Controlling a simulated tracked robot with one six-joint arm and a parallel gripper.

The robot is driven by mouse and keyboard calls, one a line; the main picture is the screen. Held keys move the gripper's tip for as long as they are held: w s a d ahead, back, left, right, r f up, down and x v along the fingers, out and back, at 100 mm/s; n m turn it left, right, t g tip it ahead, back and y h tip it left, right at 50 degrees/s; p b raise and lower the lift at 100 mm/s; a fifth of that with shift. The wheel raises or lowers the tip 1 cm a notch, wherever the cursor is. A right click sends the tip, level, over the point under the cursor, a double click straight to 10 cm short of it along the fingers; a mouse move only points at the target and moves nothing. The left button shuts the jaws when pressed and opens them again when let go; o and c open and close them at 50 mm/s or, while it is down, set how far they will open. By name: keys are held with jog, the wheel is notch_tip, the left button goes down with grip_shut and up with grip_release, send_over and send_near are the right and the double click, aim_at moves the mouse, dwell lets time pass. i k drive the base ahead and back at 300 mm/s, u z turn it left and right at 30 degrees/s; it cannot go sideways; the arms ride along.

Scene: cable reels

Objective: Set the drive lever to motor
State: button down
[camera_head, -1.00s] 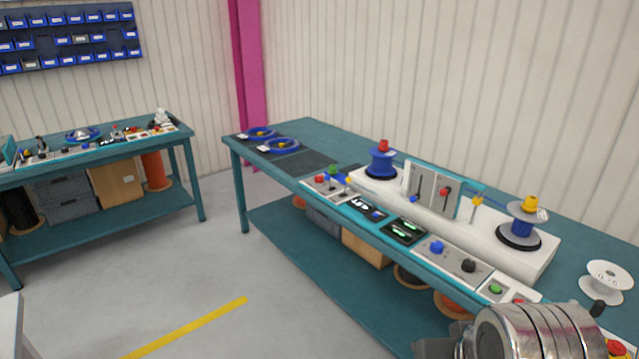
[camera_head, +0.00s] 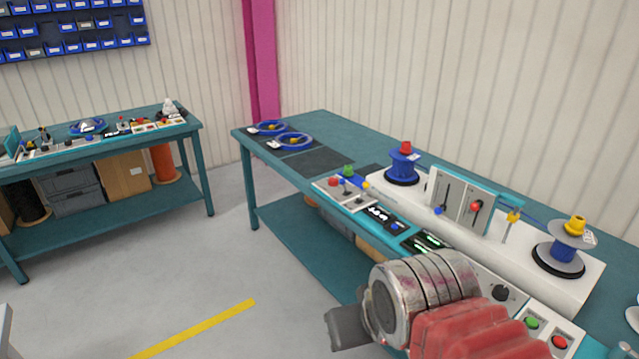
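An upright grey panel (camera_head: 458,202) stands on the white machine on the right-hand bench. It has two slots, with a blue-knobbed lever (camera_head: 440,211) low in the left one and a red-knobbed lever (camera_head: 476,207) in the right one. A small console (camera_head: 343,192) at the bench front carries short levers and red, green, blue and yellow knobs. No label is readable, so I cannot tell which is the drive lever. My gripper (camera_head: 349,326) shows as a dark grey part at the lower middle, in front of the bench edge. Its fingertips cannot be made out, and my wrist hides part of the console strip.
A blue reel (camera_head: 403,167) and a grey-flanged reel (camera_head: 566,246) with a yellow knob sit on the machine. Black, green and red buttons (camera_head: 532,322) line the front right. Another bench (camera_head: 110,152) stands at left. The floor between is clear.

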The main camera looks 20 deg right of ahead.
aim_at(342, 181)
jog(key=z, duration=0.05)
jog(key=i, duration=1)
jog(key=z, duration=0.45)
